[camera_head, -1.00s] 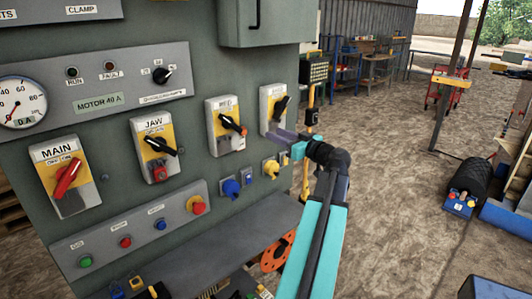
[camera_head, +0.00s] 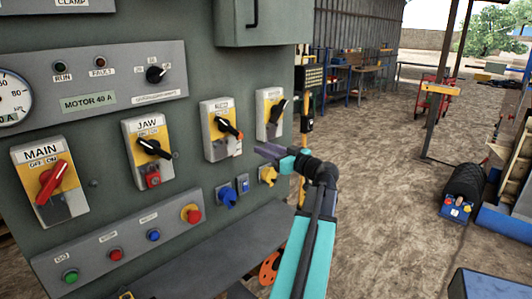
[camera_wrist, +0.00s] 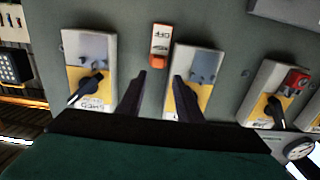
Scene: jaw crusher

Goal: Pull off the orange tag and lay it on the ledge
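The orange tag (camera_wrist: 160,43) with a white label hangs by the lower right of the third yellow-and-grey switch (camera_head: 221,129), where it shows small in the head view (camera_head: 238,137). My gripper (camera_head: 264,150) is open and empty, to the right of the tag and just below the fourth switch (camera_head: 270,115). In the wrist view, which is turned over, the two dark fingers (camera_wrist: 159,76) stand apart, with the tag beyond the gap between their tips. The ledge (camera_head: 215,252) is the dark shelf low on the panel, below the gripper.
The JAW switch (camera_head: 148,152) carries a red padlock (camera_head: 153,180). A blue knob (camera_head: 227,197) and a yellow connector (camera_head: 268,175) stick out below the tag and gripper. A row of push buttons (camera_head: 153,235) sits above the ledge. Open floor lies to the right.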

